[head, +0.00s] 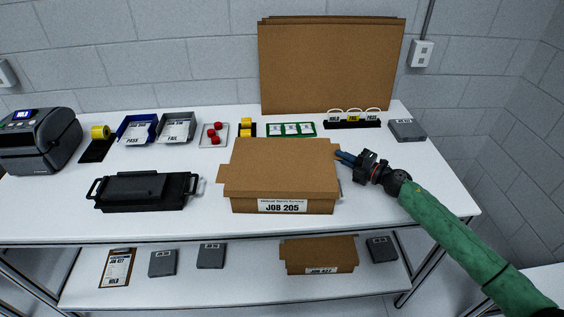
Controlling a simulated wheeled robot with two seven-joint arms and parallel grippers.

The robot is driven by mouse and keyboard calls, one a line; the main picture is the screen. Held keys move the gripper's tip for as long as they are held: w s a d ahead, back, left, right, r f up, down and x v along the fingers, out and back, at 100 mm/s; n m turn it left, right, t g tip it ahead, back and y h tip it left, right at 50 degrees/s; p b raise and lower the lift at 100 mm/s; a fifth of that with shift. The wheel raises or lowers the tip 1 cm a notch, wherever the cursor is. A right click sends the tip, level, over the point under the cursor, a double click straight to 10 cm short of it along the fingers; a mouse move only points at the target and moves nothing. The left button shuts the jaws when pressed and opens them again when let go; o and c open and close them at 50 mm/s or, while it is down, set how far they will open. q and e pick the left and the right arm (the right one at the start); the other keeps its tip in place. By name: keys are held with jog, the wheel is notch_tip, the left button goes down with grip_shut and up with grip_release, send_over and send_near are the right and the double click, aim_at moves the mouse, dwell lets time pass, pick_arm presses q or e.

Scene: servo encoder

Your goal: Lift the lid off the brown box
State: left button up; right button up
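The brown box (240,206) sits on the white table near the middle, with a white label reading JOB 205 on its front. Its flat brown lid (280,167) lies on top and covers it, with small tabs sticking out at the left and right sides. My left gripper is out of view.
A black case with handles (145,190) lies left of the box. Behind are a label printer (38,140), a blue tray (137,128), a grey tray (177,128) and a black rack (352,124). A large cardboard sheet (332,65) leans on the wall. Another brown box (318,254) sits on the lower shelf.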

grip_shut()
